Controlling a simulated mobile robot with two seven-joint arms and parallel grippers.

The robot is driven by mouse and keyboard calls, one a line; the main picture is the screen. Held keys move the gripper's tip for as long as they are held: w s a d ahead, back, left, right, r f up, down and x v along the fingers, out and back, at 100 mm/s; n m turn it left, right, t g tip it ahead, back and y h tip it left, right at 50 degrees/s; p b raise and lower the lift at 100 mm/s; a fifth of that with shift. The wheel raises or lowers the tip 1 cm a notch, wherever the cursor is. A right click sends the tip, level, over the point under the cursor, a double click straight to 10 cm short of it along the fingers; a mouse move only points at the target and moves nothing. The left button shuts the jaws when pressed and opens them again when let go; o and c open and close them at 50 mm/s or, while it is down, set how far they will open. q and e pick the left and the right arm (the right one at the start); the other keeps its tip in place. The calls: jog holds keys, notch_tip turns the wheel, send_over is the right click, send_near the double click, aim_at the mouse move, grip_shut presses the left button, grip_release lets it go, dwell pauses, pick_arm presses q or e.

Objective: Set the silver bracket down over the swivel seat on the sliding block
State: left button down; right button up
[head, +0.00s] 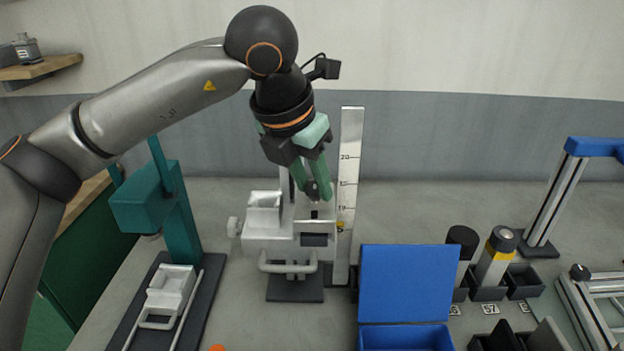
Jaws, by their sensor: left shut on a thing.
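My left gripper (318,192) has green fingers and points down over the white sliding block (268,238) on the upright stand in the middle. It is shut on a small dark and silver piece, mostly hidden between the fingers, that I take to be the silver bracket (314,202). The piece is just above the right part of the block, beside the ruler. I cannot tell whether it touches the block. The swivel seat is not clearly visible; the fingers and the held piece cover that spot. My right gripper is not in view.
A tall silver ruler (350,170) stands close right of the fingers. A teal press (160,205) with a white carriage stands left. An open blue box (408,285) is in front right. Dark bins with cylinders (490,285) and a blue-topped post (560,190) stand farther right.

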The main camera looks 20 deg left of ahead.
pick_arm(q)
jog(key=shift+f, duration=0.1)
jog(key=shift+c, duration=2.3)
grip_release()
jog(key=v, duration=1.2)
jog(key=shift+r, duration=0.3)
